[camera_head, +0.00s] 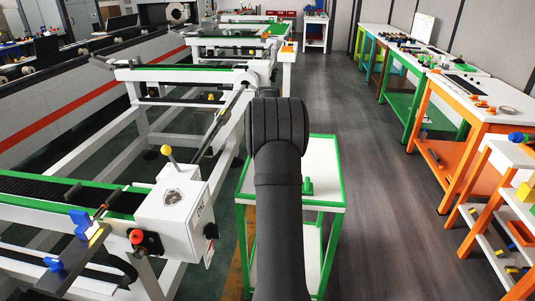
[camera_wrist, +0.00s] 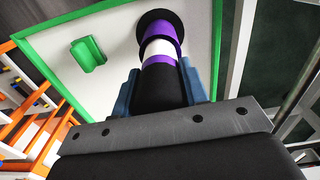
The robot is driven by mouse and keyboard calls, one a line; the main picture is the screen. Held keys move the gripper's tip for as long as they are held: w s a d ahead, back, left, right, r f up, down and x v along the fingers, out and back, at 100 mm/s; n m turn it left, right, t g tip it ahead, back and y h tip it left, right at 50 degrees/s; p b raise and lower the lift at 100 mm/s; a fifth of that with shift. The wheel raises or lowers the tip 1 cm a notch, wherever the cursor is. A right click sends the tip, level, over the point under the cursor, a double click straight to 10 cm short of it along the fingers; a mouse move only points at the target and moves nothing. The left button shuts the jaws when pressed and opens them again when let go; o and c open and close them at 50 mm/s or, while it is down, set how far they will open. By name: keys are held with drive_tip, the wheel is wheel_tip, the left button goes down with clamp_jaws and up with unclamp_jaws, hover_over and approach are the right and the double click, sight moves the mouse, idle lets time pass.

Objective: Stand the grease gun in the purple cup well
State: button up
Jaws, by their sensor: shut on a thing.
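In the wrist view my gripper (camera_wrist: 159,84) has its two blue fingers shut on the black body of the grease gun (camera_wrist: 156,95). Beyond the fingers come a purple band, a white band and another purple part, in line with the body, ending at a round black disc. I cannot tell where the gun ends and the purple cup well begins, or whether they touch. The line stands over the white top of the green-edged cart (camera_wrist: 120,22). In the head view my arm hides the gripper, the gun and the well.
A green block (camera_wrist: 88,54) lies on the cart top; it also shows in the head view (camera_head: 307,187). A white conveyor frame with a control box (camera_head: 175,205) stands left of the cart. Orange and green benches (camera_head: 470,85) line the right, beyond clear floor.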

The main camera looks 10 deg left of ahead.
drive_tip(key=o, duration=1.1)
drive_tip(key=shift+f, duration=0.1)
drive_tip(key=shift+c, duration=0.2)
wheel_tip(320, 180, up, 18)
drive_tip(key=shift+f, duration=0.25)
wheel_tip(320, 180, down, 18)
drive_tip(key=shift+r, duration=0.25)
